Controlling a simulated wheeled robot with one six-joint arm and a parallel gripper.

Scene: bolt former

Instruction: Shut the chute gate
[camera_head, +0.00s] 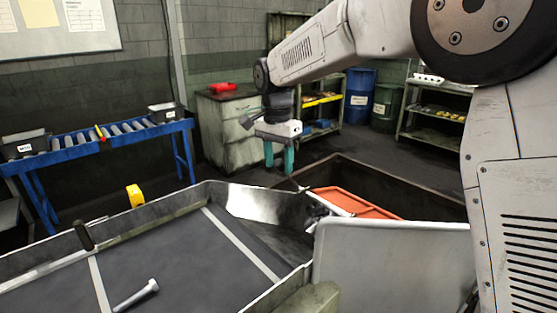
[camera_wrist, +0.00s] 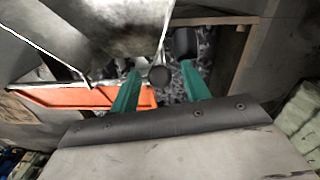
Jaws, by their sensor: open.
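My gripper (camera_head: 279,163) is open, with teal fingers pointing down above the far end of the grey metal chute (camera_head: 262,207). In the wrist view the open fingers (camera_wrist: 161,72) have a dark round knob (camera_wrist: 158,76) between their tips in the picture; I cannot tell its depth. A dark cylinder (camera_wrist: 186,43) shows just beyond it. An orange panel (camera_head: 358,203) lies at the chute's mouth, inside a dark bin; it also shows in the wrist view (camera_wrist: 65,97). I cannot tell which part is the gate or how far open it is.
The conveyor bed (camera_head: 150,262) carries a loose bolt (camera_head: 136,296). The dark bin's wall (camera_head: 425,195) rises around the orange panel. A pale metal panel (camera_head: 390,262) stands at the front right. A blue roller table (camera_head: 95,142) and a cabinet (camera_head: 225,130) stand behind.

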